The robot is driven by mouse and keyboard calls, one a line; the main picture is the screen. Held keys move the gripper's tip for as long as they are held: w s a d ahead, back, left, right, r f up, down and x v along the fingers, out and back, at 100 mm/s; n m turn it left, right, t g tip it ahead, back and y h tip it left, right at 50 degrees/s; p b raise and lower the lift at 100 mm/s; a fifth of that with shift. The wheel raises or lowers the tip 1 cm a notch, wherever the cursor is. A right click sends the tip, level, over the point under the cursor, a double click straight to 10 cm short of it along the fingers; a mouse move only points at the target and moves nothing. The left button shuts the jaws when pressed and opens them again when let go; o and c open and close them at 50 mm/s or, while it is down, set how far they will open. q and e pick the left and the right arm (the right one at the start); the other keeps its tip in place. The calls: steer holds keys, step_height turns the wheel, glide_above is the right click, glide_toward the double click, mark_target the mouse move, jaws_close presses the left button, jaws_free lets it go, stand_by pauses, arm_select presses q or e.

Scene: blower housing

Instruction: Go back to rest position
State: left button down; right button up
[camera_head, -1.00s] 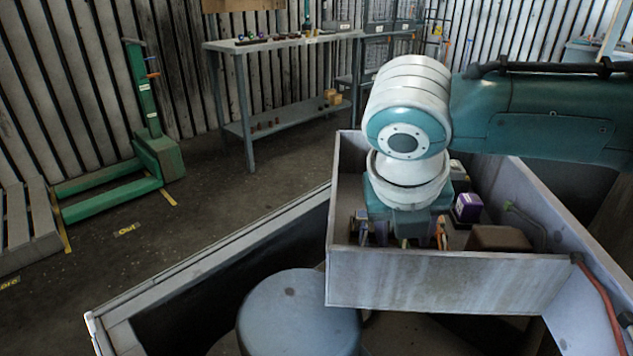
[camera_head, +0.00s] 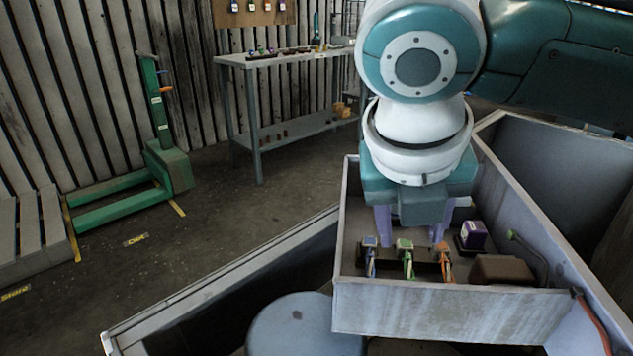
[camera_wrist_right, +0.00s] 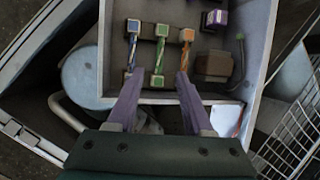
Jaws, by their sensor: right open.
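My right gripper (camera_head: 410,236) hangs from its arm over the metal tray (camera_head: 430,308). In the right wrist view the open fingers (camera_wrist_right: 158,80) point toward a row of items in the tray. These are a blue-and-white item (camera_head: 371,262), a green item (camera_head: 408,262) and an orange item (camera_head: 445,266), standing on a dark holder. They also show in the right wrist view as blue (camera_wrist_right: 132,45), green (camera_wrist_right: 160,48) and orange (camera_wrist_right: 187,48). My left gripper is not in view.
A purple box (camera_head: 473,234) and a brown block (camera_head: 503,270) lie in the tray's right part. A round grey-blue drum top (camera_head: 300,330) is left of the tray.

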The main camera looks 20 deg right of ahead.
steer(key=s+a+r+m+y+p, duration=0.3)
steer(key=s+a+m+y+p, duration=0.4)
steer(key=s+a+m, duration=0.5)
steer(key=s+d+r+m+h+p, duration=0.35)
steer(key=s+d+m+p, duration=0.5)
steer(key=m, duration=0.85)
step_height(320, 180, up, 38)
steer(key=w+d+p, duration=0.1)
steer(key=w+p, duration=0.1)
steer(key=p, duration=3.2)
steer(key=shift+t+y+p, duration=0.3)
steer(key=shift+y+p, duration=0.05)
steer(key=shift+p, duration=0.05)
